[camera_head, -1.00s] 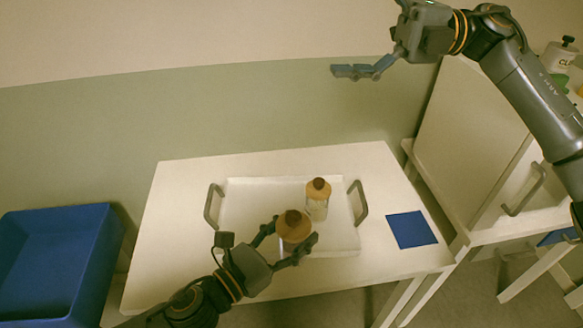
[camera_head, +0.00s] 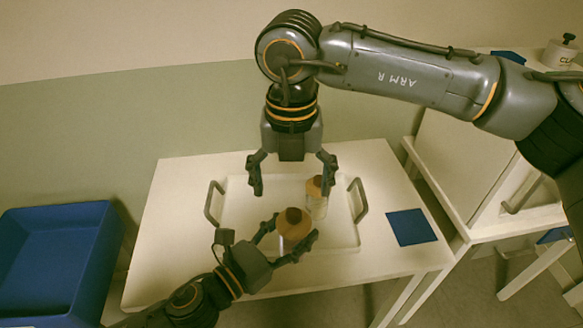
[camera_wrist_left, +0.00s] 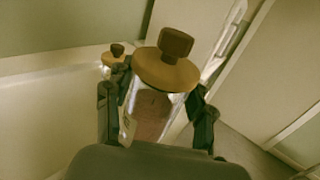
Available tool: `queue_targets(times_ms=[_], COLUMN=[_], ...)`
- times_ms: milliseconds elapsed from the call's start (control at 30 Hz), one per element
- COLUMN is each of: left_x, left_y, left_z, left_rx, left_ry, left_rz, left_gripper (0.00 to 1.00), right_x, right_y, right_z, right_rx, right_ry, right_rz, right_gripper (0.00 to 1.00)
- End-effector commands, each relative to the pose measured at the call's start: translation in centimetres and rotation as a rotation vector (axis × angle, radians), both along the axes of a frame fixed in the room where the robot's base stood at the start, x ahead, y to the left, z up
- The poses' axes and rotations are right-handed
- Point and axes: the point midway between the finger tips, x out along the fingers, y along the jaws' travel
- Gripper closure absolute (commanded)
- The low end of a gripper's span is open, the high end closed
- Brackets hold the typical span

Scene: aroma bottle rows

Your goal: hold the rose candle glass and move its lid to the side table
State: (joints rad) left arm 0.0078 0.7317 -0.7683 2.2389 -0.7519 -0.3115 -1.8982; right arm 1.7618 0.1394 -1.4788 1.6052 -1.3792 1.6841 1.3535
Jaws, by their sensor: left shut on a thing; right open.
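The near candle glass has an orange-brown lid (camera_head: 293,222) with a dark knob. My left gripper (camera_head: 286,246) is shut on this glass at the tray's front. In the left wrist view the glass (camera_wrist_left: 152,115) stands between my left fingers, with reddish-brown contents and the lid on top. A second lidded glass (camera_head: 316,208) stands behind it to the right on the tray. My right gripper (camera_head: 291,178) is open and empty, pointing down above the tray. Whether the held glass touches the tray is hidden. No label wording is legible.
The white tray (camera_head: 240,188) with grey handles sits on a white table (camera_head: 172,215). A blue square mat (camera_head: 411,227) lies on the table's right. A blue bin (camera_head: 50,250) is at the left. A white cabinet stands at the right with a white jar (camera_head: 560,54) on it.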

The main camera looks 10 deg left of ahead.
Motion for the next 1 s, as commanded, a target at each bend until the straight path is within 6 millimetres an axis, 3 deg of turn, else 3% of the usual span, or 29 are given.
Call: queue_targets(times_ms=[200,400,600,867,1000], left_x=[0.0,0.0,0.0,0.0,0.0], left_y=[0.0,0.0,0.0,0.0,0.0], left_z=[0.1,0.1,0.1,0.1,0.1], left_rx=[-0.001,-0.001,-0.001,-0.001,0.000], left_ry=[-0.002,-0.002,-0.002,-0.002,-0.002], left_rz=[0.000,0.000,0.000,0.000,0.000], left_gripper=[1.00,1.00,1.00,1.00,1.00], right_x=[-0.1,0.0,0.0,0.0,0.0], right_y=[0.0,0.0,0.0,0.0,0.0], right_z=[-4.4,-7.2,-8.3,-8.4,-8.4], right_rx=[0.000,0.002,0.003,0.003,0.003], right_ry=[0.004,0.003,0.001,0.001,0.002], right_rz=[0.001,0.001,0.001,0.001,0.001], right_gripper=[0.12,0.12,0.12,0.12,0.39])
